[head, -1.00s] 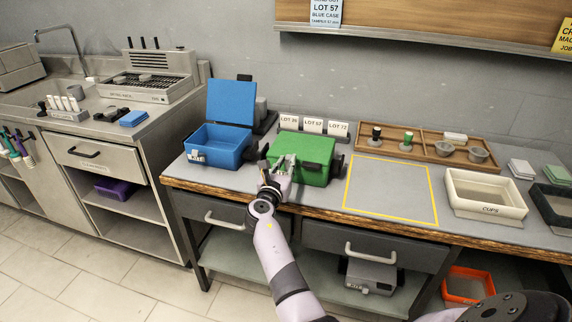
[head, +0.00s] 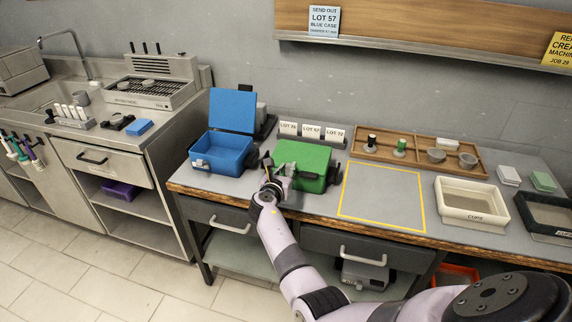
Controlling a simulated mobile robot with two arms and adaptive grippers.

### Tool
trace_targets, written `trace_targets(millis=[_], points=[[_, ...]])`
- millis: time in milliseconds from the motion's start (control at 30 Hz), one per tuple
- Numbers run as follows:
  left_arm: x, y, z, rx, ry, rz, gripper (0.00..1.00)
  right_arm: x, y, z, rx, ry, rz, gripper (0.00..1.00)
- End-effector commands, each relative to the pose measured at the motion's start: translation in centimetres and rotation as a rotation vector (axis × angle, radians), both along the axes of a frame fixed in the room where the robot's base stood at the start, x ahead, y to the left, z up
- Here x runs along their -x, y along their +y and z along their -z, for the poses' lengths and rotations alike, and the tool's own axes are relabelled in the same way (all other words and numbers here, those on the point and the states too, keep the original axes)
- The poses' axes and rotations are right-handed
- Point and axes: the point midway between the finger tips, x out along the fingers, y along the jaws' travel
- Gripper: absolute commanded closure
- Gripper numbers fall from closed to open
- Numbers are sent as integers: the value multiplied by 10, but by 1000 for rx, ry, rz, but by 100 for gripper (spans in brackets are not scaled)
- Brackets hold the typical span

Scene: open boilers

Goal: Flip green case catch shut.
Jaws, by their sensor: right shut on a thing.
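The green case (head: 308,161) stands on the workbench with its lid down. My right gripper (head: 282,172) is at the front left of the green case, shut at its front face. The gripper covers the catch there, so whether the catch is up or down is hidden. My left gripper is out of view.
A blue case (head: 223,150) with its lid up stands just left of the green case. Lot cards (head: 311,132) stand behind. A yellow-outlined area (head: 382,196) to the right is empty.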

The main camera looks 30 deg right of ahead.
Motion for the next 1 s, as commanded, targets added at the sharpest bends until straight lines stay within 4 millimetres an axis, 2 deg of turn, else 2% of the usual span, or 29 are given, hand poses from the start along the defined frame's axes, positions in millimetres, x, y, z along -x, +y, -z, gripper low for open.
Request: trace_targets(millis=[300, 333, 600, 1000], points=[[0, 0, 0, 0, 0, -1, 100, 0, 0, 1, -4, 1, 1, 100], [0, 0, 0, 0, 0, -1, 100, 0, 0, 1, -4, 1, 1, 79], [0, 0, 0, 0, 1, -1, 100, 0, 0, 1, -4, 2, 1, 61], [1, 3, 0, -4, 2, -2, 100, 4, 4, 0, -3, 1, 0, 60]])
